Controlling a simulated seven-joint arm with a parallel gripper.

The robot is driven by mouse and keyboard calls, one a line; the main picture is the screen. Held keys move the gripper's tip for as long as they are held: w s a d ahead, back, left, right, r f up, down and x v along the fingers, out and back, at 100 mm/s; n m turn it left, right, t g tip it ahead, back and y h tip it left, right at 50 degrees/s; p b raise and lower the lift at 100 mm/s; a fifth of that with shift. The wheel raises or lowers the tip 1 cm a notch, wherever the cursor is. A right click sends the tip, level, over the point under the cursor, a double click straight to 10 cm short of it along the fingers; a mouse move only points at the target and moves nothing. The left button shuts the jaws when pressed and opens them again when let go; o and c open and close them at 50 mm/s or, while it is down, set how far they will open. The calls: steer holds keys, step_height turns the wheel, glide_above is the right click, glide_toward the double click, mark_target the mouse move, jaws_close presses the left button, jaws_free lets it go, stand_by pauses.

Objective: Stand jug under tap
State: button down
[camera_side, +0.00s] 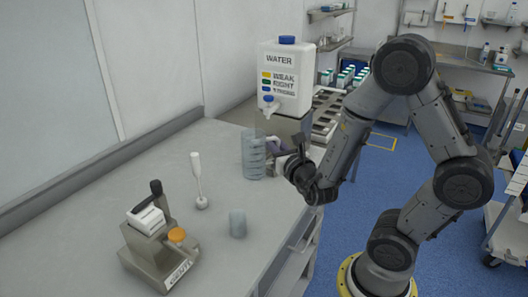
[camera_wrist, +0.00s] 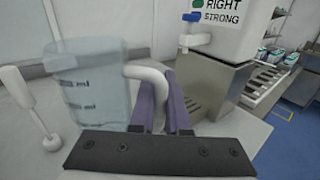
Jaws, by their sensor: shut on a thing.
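The jug (camera_side: 253,155) is a clear, bluish measuring jug with level marks, upright over the counter to the left of the water container. I cannot tell whether its base touches the counter. It also fills the left of the wrist view (camera_wrist: 90,90). My gripper (camera_side: 276,147) is shut on the jug's white handle (camera_wrist: 150,75), with a purple finger on each side of it in the wrist view (camera_wrist: 163,105). The tap (camera_side: 269,104) is white with a blue top, low on the front of the white WATER container (camera_side: 285,75). It shows in the wrist view (camera_wrist: 196,40), right of the jug.
The container stands on a steel stand (camera_wrist: 215,85) with a slotted drip tray. A white stirrer-like tool (camera_side: 198,180), a small bluish cup (camera_side: 237,223) and a steel device with an orange knob (camera_side: 160,240) stand on the counter. A rack of bottles (camera_side: 345,78) is behind.

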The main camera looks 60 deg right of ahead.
steer(key=s+a+r, duration=0.4)
steer(key=s, duration=0.4)
steer(key=s+d+f+m+g+h, duration=0.4)
steer(key=d+m+g, duration=0.25)
steer(key=g, duration=0.25)
steer(key=s+d+f+m+g+h, duration=0.3)
steer(key=d+f+m+g, duration=0.15)
steer(key=m+g, duration=0.35)
steer(key=shift+n+g, duration=0.5)
steer(key=shift+n, duration=0.25)
steer(key=w+d, duration=0.1)
steer(key=w, duration=0.4)
steer(key=w+d, duration=0.2)
steer(key=w, duration=0.4)
steer(key=w+d, duration=0.2)
steer(key=w, duration=0.3)
steer(key=shift+w+d+r, duration=0.2)
steer(key=shift+w+r, duration=0.05)
steer(key=shift+r, duration=0.1)
steer(key=shift+f, duration=0.75)
steer(key=shift+f, duration=0.15)
steer(key=c, duration=0.9)
jaws_free()
